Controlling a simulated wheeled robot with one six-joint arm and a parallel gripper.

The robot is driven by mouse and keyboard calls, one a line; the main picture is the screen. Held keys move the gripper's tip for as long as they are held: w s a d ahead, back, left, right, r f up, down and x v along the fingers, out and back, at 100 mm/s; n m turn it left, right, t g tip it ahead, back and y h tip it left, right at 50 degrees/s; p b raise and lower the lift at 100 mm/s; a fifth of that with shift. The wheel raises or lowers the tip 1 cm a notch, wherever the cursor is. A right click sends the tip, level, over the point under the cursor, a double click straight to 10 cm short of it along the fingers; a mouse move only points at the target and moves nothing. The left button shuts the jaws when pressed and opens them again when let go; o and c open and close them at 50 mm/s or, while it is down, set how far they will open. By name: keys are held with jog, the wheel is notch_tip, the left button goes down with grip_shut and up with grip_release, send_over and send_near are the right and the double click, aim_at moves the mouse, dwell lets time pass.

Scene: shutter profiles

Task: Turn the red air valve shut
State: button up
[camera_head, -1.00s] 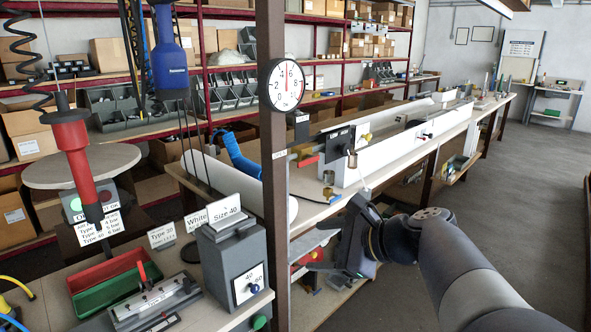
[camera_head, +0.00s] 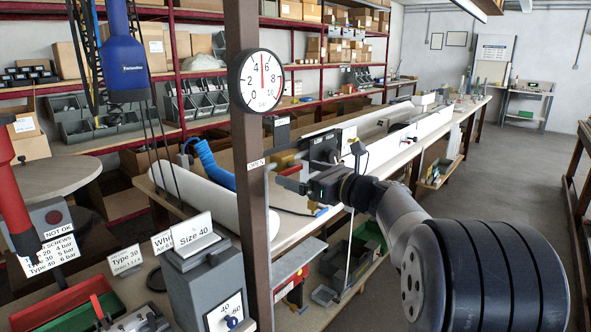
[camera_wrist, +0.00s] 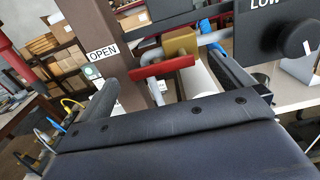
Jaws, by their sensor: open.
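The red valve handle (camera_wrist: 160,69) sits on a brass valve body (camera_wrist: 181,43) in the wrist view. In the camera_head view the red handle (camera_head: 290,171) shows only in part beside the post, with the brass body (camera_head: 284,160) just behind it. My gripper (camera_wrist: 163,76) is open; its two dark fingers reach forward on either side of the handle, with visible gaps. I cannot tell whether the handle lies fully between the fingertips in depth. An "OPEN" label (camera_wrist: 102,52) is on the brown post left of the handle.
The brown post (camera_head: 247,130) stands close left of my gripper and carries a round pressure gauge (camera_head: 257,80). A black box with a knob (camera_wrist: 275,40) sits close right of the valve.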

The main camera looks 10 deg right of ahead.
jog(key=shift+x, duration=1.3)
jog(key=shift+c, duration=0.4)
jog(key=c, duration=1.3)
